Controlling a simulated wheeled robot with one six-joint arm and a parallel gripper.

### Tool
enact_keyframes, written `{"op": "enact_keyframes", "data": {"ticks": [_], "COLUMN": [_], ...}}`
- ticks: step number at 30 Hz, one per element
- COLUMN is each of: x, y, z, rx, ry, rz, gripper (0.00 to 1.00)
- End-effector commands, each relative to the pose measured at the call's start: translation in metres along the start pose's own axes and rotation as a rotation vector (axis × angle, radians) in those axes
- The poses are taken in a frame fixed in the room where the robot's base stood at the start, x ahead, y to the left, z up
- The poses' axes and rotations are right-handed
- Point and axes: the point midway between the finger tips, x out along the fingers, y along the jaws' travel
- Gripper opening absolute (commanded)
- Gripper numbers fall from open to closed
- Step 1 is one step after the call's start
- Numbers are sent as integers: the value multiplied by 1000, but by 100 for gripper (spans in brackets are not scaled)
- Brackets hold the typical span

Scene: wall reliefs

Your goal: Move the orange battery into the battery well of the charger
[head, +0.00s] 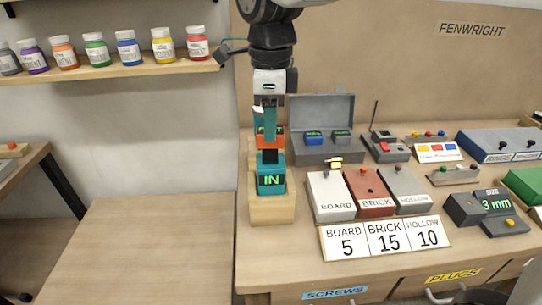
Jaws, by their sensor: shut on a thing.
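My gripper (267,128) points down at the left end of the workbench and is shut on the orange battery (278,138), which is partly hidden by the teal fingers. Directly below is a teal unit with a dark top and a lit green "IN" display (271,181), on a pale wooden block. It seems to be the charger, but its well is hard to make out. The battery is upright just over the dark top; I cannot tell whether they touch. Behind to the right, an open grey case (322,105) holds a blue piece (314,138) and a grey piece (342,137).
White, brick-red (370,194) and grey blocks stand close on the right, behind number cards (385,238). A radio-like box (388,147) and a "3 mm" display unit (497,203) are farther right. A shelf of paint jars (127,52) hangs left. The lower left table (150,245) is clear.

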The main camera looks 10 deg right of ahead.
Motion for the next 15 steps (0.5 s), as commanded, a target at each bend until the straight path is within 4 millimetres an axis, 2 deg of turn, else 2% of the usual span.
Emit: {"op": "enact_keyframes", "data": {"ticks": [15], "x": [-7], "y": [0], "z": [0], "rx": [0], "ry": [0], "rz": [0], "gripper": [2]}}
